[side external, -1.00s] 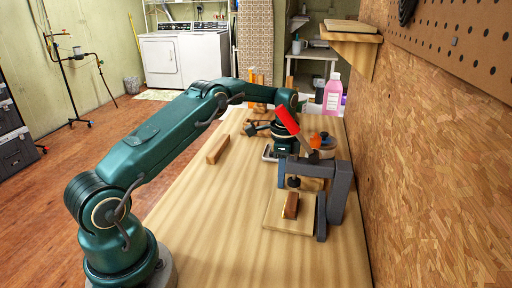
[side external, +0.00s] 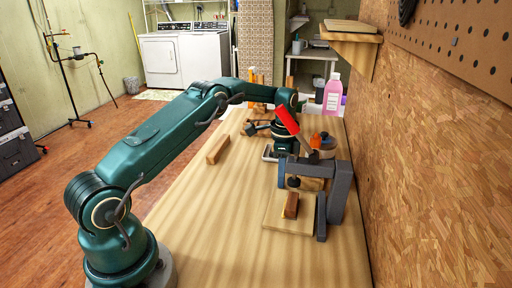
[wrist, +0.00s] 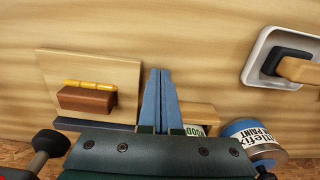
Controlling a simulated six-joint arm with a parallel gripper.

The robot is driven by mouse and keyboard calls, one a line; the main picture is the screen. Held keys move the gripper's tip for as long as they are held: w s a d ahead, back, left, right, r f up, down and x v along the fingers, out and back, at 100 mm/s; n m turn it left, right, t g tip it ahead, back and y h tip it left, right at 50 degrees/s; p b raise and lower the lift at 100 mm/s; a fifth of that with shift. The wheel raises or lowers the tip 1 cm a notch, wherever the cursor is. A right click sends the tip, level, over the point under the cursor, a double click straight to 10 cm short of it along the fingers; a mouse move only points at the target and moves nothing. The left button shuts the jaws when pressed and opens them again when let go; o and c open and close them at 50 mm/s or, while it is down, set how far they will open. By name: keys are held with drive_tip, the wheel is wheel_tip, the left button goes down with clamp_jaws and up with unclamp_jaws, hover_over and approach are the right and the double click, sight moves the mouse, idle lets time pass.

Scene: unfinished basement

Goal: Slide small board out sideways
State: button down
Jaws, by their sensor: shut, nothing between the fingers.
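The small board (side external: 272,216) is a light wooden square lying flat on the workbench under a grey clamp (side external: 339,192) with a red handle (side external: 287,120). A brown block (side external: 291,206) sits on the board below the clamp's black pad (side external: 294,182). In the wrist view the board (wrist: 112,72) is at left, with the brown block (wrist: 86,99) and a short yellow piece (wrist: 90,84) on it. My gripper (wrist: 161,72) has its blue fingers shut together and empty, just right of the board's edge. Whether they touch the board is unclear. The side view shows the fingers partly hidden behind the clamp.
A loose wooden block (side external: 218,149) lies on the bench's left side. A pink bottle (side external: 332,94) stands at the back. The chipboard wall borders the bench's right.

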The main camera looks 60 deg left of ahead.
drive_tip(key=shift+s+d, duration=0.25)
drive_tip(key=shift+d, duration=0.05)
